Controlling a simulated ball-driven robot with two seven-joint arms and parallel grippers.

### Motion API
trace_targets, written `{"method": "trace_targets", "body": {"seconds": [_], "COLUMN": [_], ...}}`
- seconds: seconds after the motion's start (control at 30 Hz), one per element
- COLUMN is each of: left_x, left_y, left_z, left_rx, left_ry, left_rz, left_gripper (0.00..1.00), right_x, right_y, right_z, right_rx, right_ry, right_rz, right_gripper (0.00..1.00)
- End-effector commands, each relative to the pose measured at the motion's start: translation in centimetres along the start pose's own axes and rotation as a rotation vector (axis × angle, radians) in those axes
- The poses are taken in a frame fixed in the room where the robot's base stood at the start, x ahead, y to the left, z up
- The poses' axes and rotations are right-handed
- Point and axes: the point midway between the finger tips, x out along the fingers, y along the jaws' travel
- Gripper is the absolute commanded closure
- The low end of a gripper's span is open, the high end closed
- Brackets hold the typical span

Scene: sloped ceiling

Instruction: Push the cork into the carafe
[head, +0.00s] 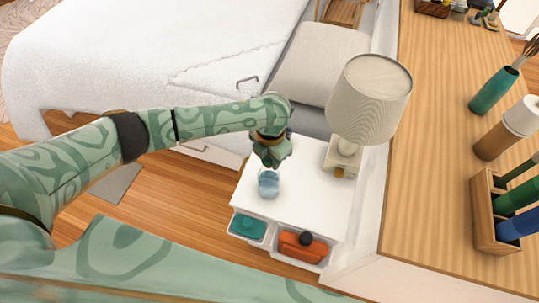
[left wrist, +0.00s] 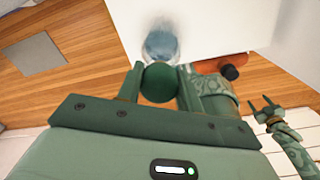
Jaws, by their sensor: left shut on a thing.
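The carafe (head: 268,184) is a small blue glass vessel standing on the white nightstand top (head: 315,200). It also shows in the left wrist view (left wrist: 160,44), just beyond my fingertips. My left gripper (head: 271,155) is just above and behind the carafe in the head view. It is shut on a dark green, round-topped cork (left wrist: 158,84), which sits between its two fingers. In the head view the cork is not clearly told from the gripper. I cannot tell whether the cork touches the carafe's mouth. My right gripper (left wrist: 266,106) shows small in the left wrist view, with its fingers apart and empty.
A lamp (head: 368,100) stands on the nightstand, right of my left gripper. Open compartments below hold a teal item (head: 248,226) and an orange item (head: 300,246). A bed (head: 160,55) lies behind. A wooden counter (head: 430,130) with bottles runs along the right. The nightstand's front right is clear.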

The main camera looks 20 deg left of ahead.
Motion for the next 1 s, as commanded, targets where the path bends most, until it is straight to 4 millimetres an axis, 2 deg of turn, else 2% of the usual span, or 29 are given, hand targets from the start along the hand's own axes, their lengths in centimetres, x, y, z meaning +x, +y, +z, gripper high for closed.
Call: {"method": "trace_targets", "body": {"seconds": [0.37, 0.4, 0.47, 0.67, 0.77, 1.0], "left_x": [0.14, 0.14, 0.16, 0.24, 0.27, 0.33], "left_y": [-0.01, -0.01, -0.01, -0.01, -0.01, 0.03], "left_z": [-0.06, -0.07, -0.08, -0.14, -0.17, -0.22], "left_rx": [0.000, 0.000, 0.000, 0.000, 0.000, 0.000], "left_ry": [0.002, 0.002, 0.002, 0.004, 0.005, 0.006], "left_rz": [0.000, 0.000, 0.000, 0.001, 0.001, 0.002], "left_gripper": [0.85, 0.53, 0.39, 0.39, 0.17, 0.17], "right_x": [0.03, 0.03, 0.03, 0.04, 0.05, 0.05], "right_y": [0.01, 0.01, 0.01, 0.01, 0.02, 0.02], "right_z": [0.02, 0.02, 0.02, 0.03, 0.03, 0.04], "right_rx": [0.000, 0.000, 0.000, 0.000, 0.000, 0.000], "right_ry": [0.000, 0.000, 0.000, 0.000, -0.001, -0.001], "right_rz": [0.000, 0.000, 0.000, 0.000, 0.000, 0.000], "right_gripper": [0.42, 0.42, 0.42, 0.42, 0.42, 0.42]}}
